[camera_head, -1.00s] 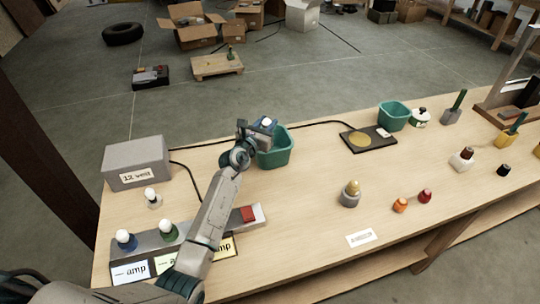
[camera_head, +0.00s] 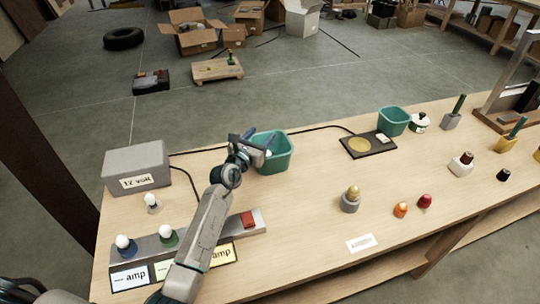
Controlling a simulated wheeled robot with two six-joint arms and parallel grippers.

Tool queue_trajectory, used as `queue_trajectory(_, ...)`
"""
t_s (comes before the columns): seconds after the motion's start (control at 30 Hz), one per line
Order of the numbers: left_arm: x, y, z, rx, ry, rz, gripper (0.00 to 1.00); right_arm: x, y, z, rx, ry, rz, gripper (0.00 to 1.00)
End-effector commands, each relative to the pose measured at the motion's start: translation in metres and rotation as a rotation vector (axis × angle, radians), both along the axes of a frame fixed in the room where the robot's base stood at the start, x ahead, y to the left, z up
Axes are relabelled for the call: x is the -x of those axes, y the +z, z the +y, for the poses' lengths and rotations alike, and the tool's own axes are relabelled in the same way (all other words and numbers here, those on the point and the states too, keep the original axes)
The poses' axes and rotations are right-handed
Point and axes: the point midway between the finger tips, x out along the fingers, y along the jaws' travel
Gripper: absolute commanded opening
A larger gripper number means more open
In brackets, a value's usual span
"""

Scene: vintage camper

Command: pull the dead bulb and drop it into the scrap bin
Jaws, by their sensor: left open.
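My left gripper (camera_head: 259,137) is open at the left rim of a teal bin (camera_head: 282,160), its fingers over the bin's mouth. A small white spot, perhaps a bulb, shows inside this bin below the fingers; it is mostly hidden. On the grey strip at front left, a white bulb stands in a blue holder (camera_head: 124,246) and another in a green holder (camera_head: 168,237). My arm covers the strip's middle. A loose white bulb (camera_head: 151,201) stands on the table behind the strip. A second teal bin (camera_head: 393,122) stands at the back right. My right gripper is not in view.
A grey 12 volt box (camera_head: 137,166) stands at the left with a black cable behind the near bin. A red switch (camera_head: 248,219) sits on the strip's right end. A black pad (camera_head: 368,145) and several small coloured parts stand farther right.

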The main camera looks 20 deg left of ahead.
Motion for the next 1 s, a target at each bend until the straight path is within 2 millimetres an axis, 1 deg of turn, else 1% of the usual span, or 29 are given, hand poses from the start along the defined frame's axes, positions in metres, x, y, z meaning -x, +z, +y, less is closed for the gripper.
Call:
queue_trajectory(0.03, 0.012, -0.001, 0.002, -0.004, 0.0, 0.0, 0.54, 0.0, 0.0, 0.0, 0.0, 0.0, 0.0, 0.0)
queue_trajectory(0.2, 0.042, -0.001, 0.008, -0.003, -0.001, 0.001, 0.54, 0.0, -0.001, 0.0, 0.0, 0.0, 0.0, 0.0)
queue_trajectory(0.3, 0.054, -0.001, 0.01, -0.002, 0.0, 0.002, 0.54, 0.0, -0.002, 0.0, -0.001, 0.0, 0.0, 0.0)
queue_trajectory(0.4, 0.061, 0.0, 0.012, -0.001, 0.0, 0.001, 0.54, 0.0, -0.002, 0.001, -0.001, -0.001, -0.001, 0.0)
queue_trajectory(0.53, 0.064, 0.0, 0.012, -0.001, -0.001, 0.001, 0.54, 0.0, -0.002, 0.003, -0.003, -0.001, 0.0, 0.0)
queue_trajectory(0.87, 0.063, 0.0, 0.012, -0.001, -0.001, 0.001, 0.54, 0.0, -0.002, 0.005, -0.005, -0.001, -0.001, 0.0)
queue_trajectory(1.0, 0.063, 0.0, 0.012, -0.001, 0.0, 0.001, 0.54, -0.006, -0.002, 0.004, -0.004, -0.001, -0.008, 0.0)
